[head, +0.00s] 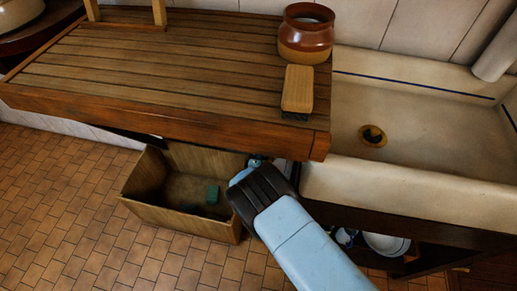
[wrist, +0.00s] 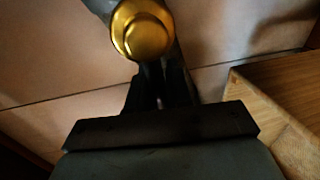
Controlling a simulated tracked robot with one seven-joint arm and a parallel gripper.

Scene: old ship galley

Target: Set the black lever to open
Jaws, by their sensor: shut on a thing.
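In the wrist view my gripper (wrist: 162,82) reaches up the picture with its dark fingers close together. They are shut on a dark, narrow piece, which looks like the black lever; it is mostly hidden between the fingers and hard to tell from them. A round brass fitting (wrist: 143,32) sits just beyond the fingertips, in front of a pale wall. A grey pipe-like part runs behind the fitting. In the head view my arm reaches under the wooden counter, and the fingertips and lever are hidden there.
Above is the slatted counter (head: 150,70) with a brush (head: 297,90) and a brown jar (head: 305,38). The sink (head: 430,125) is at right, plates (head: 386,243) below.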

